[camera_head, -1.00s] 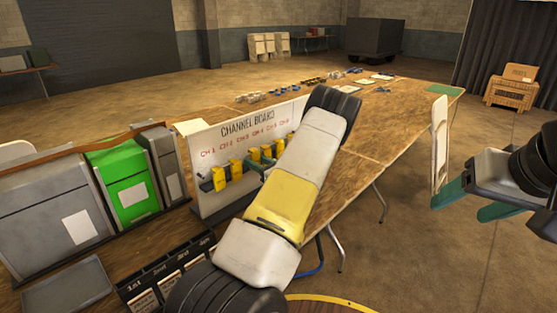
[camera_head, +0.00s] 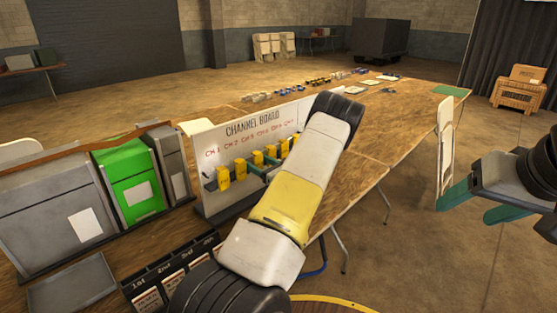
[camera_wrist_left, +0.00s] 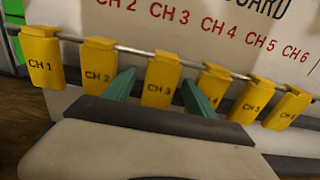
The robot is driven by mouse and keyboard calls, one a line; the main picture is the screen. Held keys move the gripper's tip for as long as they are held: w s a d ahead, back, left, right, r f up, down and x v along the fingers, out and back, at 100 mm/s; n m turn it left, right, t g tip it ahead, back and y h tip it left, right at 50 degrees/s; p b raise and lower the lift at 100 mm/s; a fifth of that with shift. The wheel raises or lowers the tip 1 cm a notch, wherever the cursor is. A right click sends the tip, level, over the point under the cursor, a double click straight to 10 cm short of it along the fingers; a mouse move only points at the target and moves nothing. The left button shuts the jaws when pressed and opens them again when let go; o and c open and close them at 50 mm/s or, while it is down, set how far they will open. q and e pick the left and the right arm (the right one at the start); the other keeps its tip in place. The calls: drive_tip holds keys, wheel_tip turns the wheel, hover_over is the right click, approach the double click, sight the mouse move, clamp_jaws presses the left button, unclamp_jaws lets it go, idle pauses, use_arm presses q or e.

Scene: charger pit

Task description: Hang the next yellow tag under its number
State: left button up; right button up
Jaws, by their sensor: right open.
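The white channel board (camera_head: 204,138) stands on the table with red channel numbers along it. Yellow tags hang in a row from its metal rail, and the left wrist view shows them marked CH 1 (camera_wrist_left: 40,58) through CH 6 (camera_wrist_left: 287,108). My left gripper (camera_wrist_left: 157,77) is at the rail with its teal fingers apart, one on each side of the CH 3 tag (camera_wrist_left: 160,92). Gaps show between this tag and both fingers. In the head view my left arm covers the board's right end. My right gripper (camera_head: 464,211) is open and empty, off the table's right side.
A black rack (camera_head: 165,262) with 1st, 2nd and 3rd slots holds cards at the front. A grey tray (camera_head: 70,285), grey bins (camera_head: 55,220) and a green bin (camera_head: 128,180) stand left of the board. Small parts line the table's far edge (camera_head: 318,82).

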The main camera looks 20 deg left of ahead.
use_arm(q)
drive_tip(key=shift+d, duration=0.1)
drive_tip(key=v, duration=0.8)
drive_tip(key=s+r+n+g+h, duration=0.4)
drive_tip(key=s+r+n, duration=0.15)
drive_tip(key=s, duration=0.25)
drive_tip(key=s+r+n+g+h, duration=0.3)
drive_tip(key=s+r+n, duration=0.2)
drive_tip(key=s+n, duration=0.3)
drive_tip(key=s+d+r+n+t+h, duration=0.3)
drive_tip(key=s+d+r+h, duration=0.3)
drive_tip(key=s+d, duration=0.2)
drive_tip(key=s+d+r+n+t+h, duration=0.3)
drive_tip(key=s+d+r+n+h, duration=0.2)
drive_tip(key=d, duration=0.7)
drive_tip(key=s+r, duration=0.2)
drive_tip(key=s, duration=0.2)
drive_tip(key=shift+r+h, duration=0.25)
drive_tip(key=shift+h, duration=0.15)
drive_tip(key=shift+n, duration=0.25)
